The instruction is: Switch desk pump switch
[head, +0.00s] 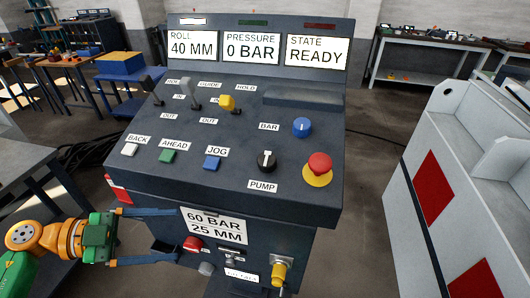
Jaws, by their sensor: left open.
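The desk (225,170) is a dark sloped console in the middle of the head view. The pump switch (266,160) is a black rotary knob with a white mark, just above the PUMP label (262,186) on the desk's right half. The mark points roughly up, away from me. My left gripper (174,233) is open and empty, low at the left near the desk's lower front. It is below and left of the pump switch, well apart from it. My right gripper is not in view.
A red emergency button (319,167) on a yellow base sits right of the switch. A blue BAR knob (301,127) is above it. The displays read roll 40 MM, pressure 0 BAR (251,49) and state READY. A white cabinet (455,180) stands at the right.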

